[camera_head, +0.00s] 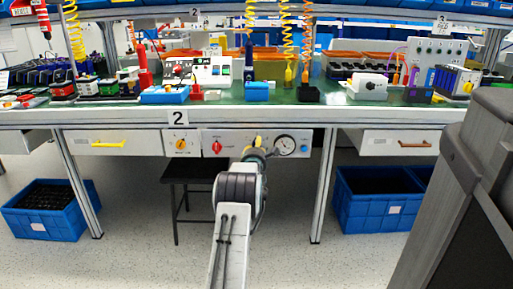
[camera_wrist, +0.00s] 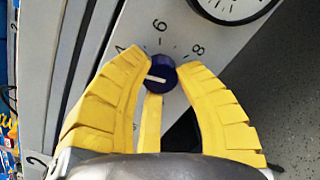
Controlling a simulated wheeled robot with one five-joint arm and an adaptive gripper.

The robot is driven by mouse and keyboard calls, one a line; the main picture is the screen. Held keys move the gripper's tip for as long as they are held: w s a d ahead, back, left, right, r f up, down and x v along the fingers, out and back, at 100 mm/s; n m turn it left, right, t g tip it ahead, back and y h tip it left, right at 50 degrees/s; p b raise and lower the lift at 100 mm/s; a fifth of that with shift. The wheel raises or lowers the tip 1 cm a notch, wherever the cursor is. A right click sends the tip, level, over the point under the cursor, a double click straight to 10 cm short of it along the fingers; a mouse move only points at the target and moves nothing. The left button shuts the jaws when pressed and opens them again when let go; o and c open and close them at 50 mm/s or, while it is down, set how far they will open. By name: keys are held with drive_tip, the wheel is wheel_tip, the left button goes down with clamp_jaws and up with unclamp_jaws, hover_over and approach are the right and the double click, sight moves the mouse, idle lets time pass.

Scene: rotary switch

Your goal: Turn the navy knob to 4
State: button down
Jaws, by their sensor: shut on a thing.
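The round navy knob (camera_wrist: 161,75) is on a grey panel in the wrist view. A short white pointer line on its face lies nearly level, its left end towards the left. Printed numbers 4 (camera_wrist: 117,49), 6 (camera_wrist: 159,25) and 8 (camera_wrist: 198,49) stand around it. My gripper (camera_wrist: 165,72) has yellow ribbed fingers closed around the knob from left and right, with another finger below. In the head view my gripper (camera_head: 257,147) is at the control panel (camera_head: 237,134) under the bench, and the knob is hidden behind it.
A round gauge (camera_head: 285,145) is just right of my gripper; it also shows in the wrist view (camera_wrist: 228,6). A red knob (camera_head: 217,146) and a yellow knob (camera_head: 181,145) are to the left. A stool (camera_head: 190,170) and a blue crate (camera_head: 378,207) stand below.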

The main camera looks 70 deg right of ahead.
drive_tip(key=shift+m, duration=1.2)
drive_tip(key=shift+r, duration=0.1)
drive_tip(key=c, duration=0.8)
unclamp_jaws()
drive_tip(key=shift+c, duration=0.2)
drive_tip(key=shift+a, duration=0.15)
drive_tip(key=v, duration=1.1)
drive_tip(key=shift+a, duration=0.3)
